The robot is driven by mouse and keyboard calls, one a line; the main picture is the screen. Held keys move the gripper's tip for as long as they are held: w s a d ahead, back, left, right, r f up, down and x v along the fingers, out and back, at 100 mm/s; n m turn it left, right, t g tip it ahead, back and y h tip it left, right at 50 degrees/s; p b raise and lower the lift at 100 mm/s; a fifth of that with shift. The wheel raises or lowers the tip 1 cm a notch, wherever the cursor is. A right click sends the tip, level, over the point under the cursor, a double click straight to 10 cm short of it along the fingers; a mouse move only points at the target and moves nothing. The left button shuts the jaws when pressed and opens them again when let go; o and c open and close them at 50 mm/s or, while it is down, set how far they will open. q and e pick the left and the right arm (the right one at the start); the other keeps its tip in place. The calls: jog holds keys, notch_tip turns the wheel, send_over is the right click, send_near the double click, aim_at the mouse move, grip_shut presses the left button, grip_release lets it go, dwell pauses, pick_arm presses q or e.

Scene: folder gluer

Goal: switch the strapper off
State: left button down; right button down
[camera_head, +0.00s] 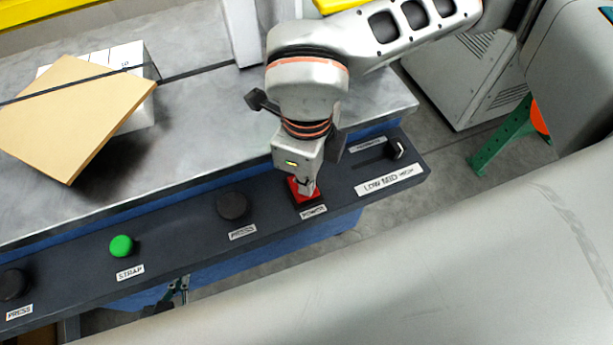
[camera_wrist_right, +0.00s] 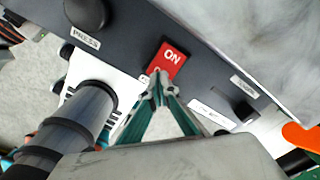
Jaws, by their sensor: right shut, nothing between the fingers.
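The red power switch (camera_head: 296,187) sits on the strapper's dark front panel, above a label that seems to read POWER. In the right wrist view the red switch (camera_wrist_right: 172,57) shows the word ON. My right gripper (camera_head: 308,190) points down at the switch, shut and empty. Its fingertips (camera_wrist_right: 159,75) overlap the switch's lower edge in the wrist view; whether they touch it I cannot tell. Part of what looks like my left gripper (camera_head: 178,289) shows below the panel, mostly hidden, its jaws unclear.
The panel also carries a green STRAP button (camera_head: 121,246), dark PRESS knobs (camera_head: 232,206) and a LOW-MID-HIGH slider (camera_head: 397,150). A grey cabinet (camera_head: 465,75) stands at right.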

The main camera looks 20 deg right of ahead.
pick_arm(q)
jog(key=shift+s+f, duration=0.1)
jog(key=shift+f, duration=0.05)
pick_arm(e)
jog(key=shift+f, duration=0.25)
